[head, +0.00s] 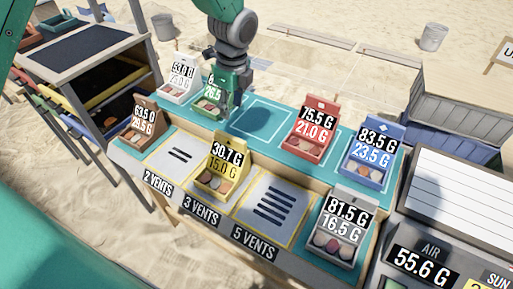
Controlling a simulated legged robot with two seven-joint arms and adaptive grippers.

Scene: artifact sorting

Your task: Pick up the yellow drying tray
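The yellow drying tray (209,192) stands upright on the pad above the "3 VENTS" label, at the front edge of the teal table. It holds several round pieces and bears the readings 30.7 G and 15.0 G. My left gripper (232,108) hangs fingers down behind the yellow tray, apart from it, beside the green tray (207,106), which it partly hides. I cannot tell whether its fingers are open or shut, or whether they touch the green tray. My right gripper is not in view.
A brown tray (140,133) and a white tray (177,91) stand left. A red tray (308,146), blue tray (365,172) and grey tray (336,246) stand right. The 2-vent pad (174,157) and 5-vent pad (270,209) are empty. A scale (420,262) stands lower right.

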